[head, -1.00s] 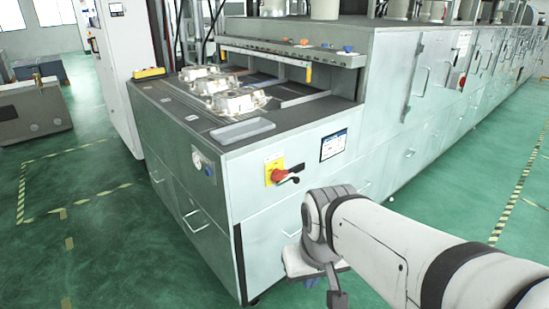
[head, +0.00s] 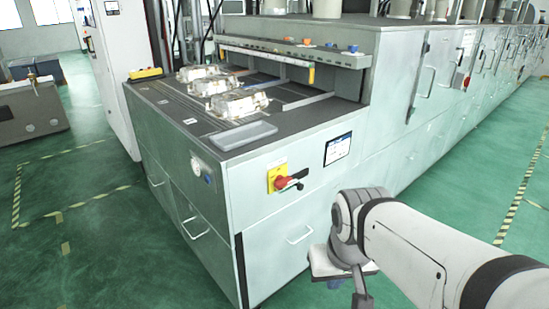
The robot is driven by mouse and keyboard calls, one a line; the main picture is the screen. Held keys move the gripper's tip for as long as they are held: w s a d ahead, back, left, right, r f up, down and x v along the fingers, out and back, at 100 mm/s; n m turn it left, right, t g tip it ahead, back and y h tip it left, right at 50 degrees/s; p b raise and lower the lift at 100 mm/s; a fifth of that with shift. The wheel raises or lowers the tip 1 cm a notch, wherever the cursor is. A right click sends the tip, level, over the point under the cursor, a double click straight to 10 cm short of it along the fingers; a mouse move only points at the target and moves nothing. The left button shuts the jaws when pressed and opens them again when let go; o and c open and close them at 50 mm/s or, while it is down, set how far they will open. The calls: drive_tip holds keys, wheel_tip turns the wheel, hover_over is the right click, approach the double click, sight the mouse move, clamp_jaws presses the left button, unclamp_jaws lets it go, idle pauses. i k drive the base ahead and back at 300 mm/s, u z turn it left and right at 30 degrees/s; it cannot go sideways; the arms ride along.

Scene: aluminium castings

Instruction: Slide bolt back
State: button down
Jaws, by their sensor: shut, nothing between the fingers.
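I cannot make out a bolt for certain in the head view. A red rotary switch with a black lever (head: 287,182) sits on a yellow plate on the machine's near end face. Tall door panels with a bar handle (head: 423,88) line the machine's long side, but any bolt on them is too small to tell. My gripper (head: 361,300) hangs at the end of my arm near the bottom edge, its tip at or below the picture edge. It is shut and empty, in front of the machine and apart from the switch in the picture.
The pale green machine (head: 268,230) fills the middle, with aluminium castings (head: 238,102) and a grey tray (head: 243,136) on its top. A drawer handle (head: 299,236) juts out below the switch.

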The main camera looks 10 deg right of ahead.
sight(296, 182)
drive_tip(key=i, duration=0.85)
drive_tip(key=z, duration=0.05)
